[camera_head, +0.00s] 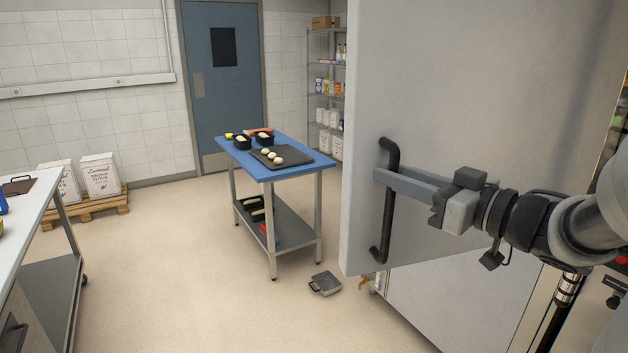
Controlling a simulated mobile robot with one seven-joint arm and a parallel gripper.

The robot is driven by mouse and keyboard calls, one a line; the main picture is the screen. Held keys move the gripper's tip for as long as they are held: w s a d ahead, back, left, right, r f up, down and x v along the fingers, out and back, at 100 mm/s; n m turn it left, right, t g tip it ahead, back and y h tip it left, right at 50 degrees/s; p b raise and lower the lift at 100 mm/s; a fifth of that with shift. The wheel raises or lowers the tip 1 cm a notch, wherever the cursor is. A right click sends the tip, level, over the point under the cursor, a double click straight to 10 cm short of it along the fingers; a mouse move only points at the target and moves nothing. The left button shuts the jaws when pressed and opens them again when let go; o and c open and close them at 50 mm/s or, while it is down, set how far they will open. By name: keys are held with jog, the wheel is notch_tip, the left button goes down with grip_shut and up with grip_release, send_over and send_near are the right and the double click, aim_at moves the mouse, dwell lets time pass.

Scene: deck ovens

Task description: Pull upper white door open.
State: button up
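The upper white door (480,85) is a large, pale grey-white panel filling the right of the view. Its free left edge and thickness show, and it stands out past the panel below, so it looks partly open. A black upright bar handle (385,232) is fixed near its left edge. My gripper (384,177) reaches in from the right, with its flat grey fingers across the handle's upper part. It looks shut on the bar; the far finger is mostly hidden.
A blue-topped table (309,167) with a dark tray of dough balls stands left of the door. A small metal-and-black object (326,284) lies on the floor between them. A white-topped counter (30,207) stands far left. The middle floor is clear.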

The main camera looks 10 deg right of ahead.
jog(key=b+v, duration=0.1)
jog(key=v, duration=1.5)
jog(key=shift+s+b, duration=0.3)
jog(key=shift+b, duration=0.1)
jog(key=shift+d, duration=0.15)
